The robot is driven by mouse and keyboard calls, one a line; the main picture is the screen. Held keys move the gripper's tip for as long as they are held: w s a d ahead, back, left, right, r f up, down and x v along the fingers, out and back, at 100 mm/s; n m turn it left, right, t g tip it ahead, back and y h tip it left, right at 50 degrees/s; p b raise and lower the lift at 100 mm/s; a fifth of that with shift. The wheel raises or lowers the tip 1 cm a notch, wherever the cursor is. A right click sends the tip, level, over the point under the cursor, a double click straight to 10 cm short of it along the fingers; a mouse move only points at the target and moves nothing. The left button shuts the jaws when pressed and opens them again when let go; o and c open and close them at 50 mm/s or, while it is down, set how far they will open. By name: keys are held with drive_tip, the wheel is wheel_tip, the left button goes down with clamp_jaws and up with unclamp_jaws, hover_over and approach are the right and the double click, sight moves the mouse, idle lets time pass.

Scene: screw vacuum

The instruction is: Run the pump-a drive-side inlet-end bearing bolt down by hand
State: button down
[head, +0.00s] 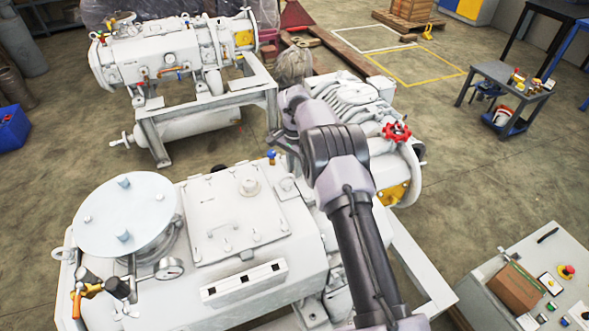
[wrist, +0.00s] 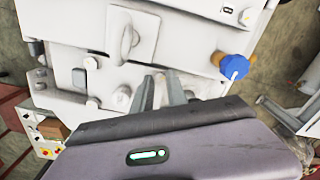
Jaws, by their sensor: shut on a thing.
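My gripper (wrist: 160,88) shows in the wrist view, its two fingers pointing at the white pump housing (wrist: 190,30). Other bolt heads (wrist: 90,62) show on the white housing left of the fingers.
In the wrist view a lifting eye (wrist: 130,45) and a blue-capped fitting (wrist: 234,67) stand close to the fingers. In the head view a red handwheel (head: 397,131) is right of my arm, and a second pump unit (head: 175,55) stands behind.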

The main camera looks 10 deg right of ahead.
drive_tip(key=m+b, duration=0.1)
drive_tip(key=m, duration=0.4)
drive_tip(key=shift+m, duration=0.3)
drive_tip(key=shift+w, duration=0.1)
drive_tip(key=shift+r, duration=0.1)
idle(0.3)
drive_tip(key=c, duration=1.3)
unclamp_jaws()
wheel_tip(320, 180, up, 17)
drive_tip(key=p, duration=0.5)
drive_tip(key=shift+r+p, duration=0.15)
drive_tip(key=shift+p, duration=0.25)
drive_tip(key=shift+d, duration=0.1)
